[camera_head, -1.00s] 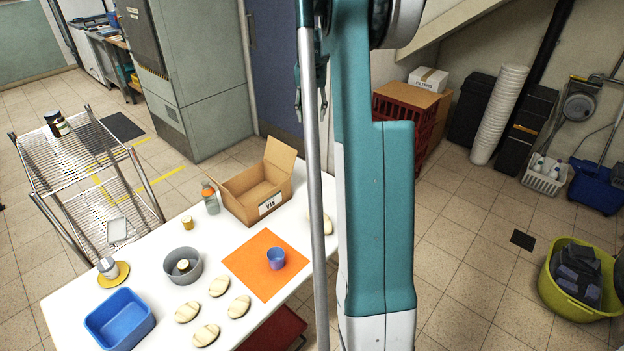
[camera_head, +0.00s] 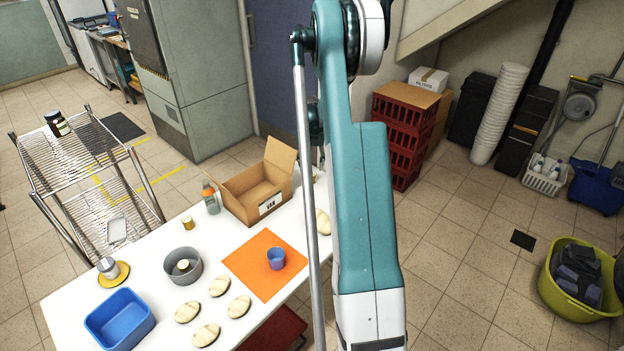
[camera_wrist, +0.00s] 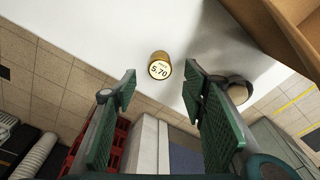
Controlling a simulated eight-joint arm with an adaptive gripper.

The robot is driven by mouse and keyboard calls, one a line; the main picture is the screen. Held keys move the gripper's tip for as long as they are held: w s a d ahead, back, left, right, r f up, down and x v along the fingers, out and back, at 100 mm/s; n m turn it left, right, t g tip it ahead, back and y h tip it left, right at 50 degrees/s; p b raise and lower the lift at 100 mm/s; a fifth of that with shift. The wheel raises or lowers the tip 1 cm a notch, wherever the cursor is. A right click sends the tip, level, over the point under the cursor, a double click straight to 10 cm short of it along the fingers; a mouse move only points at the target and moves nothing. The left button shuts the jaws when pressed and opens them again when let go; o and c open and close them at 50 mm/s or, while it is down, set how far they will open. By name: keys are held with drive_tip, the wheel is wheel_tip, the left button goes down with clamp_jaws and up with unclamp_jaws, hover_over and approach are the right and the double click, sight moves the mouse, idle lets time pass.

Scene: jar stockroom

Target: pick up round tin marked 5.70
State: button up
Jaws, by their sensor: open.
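The round tin (camera_wrist: 159,66) marked 5.70 shows in the wrist view, with a gold side and a pale label. It stands on the white table top, near the table's edge. My gripper (camera_wrist: 160,82) is open and empty, its two green-padded fingers apart. In the picture the tin lies between and just past the fingertips; it does not appear to be held. In the head view I cannot pick out this tin; my arm covers part of the table's far end. My fingers are also not clear there.
A cardboard box (camera_head: 239,206) stands close by; its side shows in the wrist view (camera_wrist: 294,30). A round dark-and-white object (camera_wrist: 239,90) stands beside the right finger. Other small tins (camera_head: 188,223) stand farther left. Red crates (camera_head: 397,137) are beyond the table.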

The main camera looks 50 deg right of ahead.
sight(312, 174)
drive_tip(key=shift+f, duration=0.1)
drive_tip(key=shift+d+f, duration=0.15)
drive_tip(key=shift+f, duration=1)
drive_tip(key=shift+f, duration=0.1)
drive_tip(key=shift+w+d+f+b, duration=0.15)
drive_tip(key=shift+f+b, duration=0.2)
drive_tip(key=shift+f, duration=0.9)
drive_tip(key=shift+w+d+f+b, duration=0.15)
drive_tip(key=shift+f+b, duration=0.2)
drive_tip(key=shift+f, duration=0.9)
drive_tip(key=shift+c, duration=0.4)
drive_tip(key=c, duration=0.9)
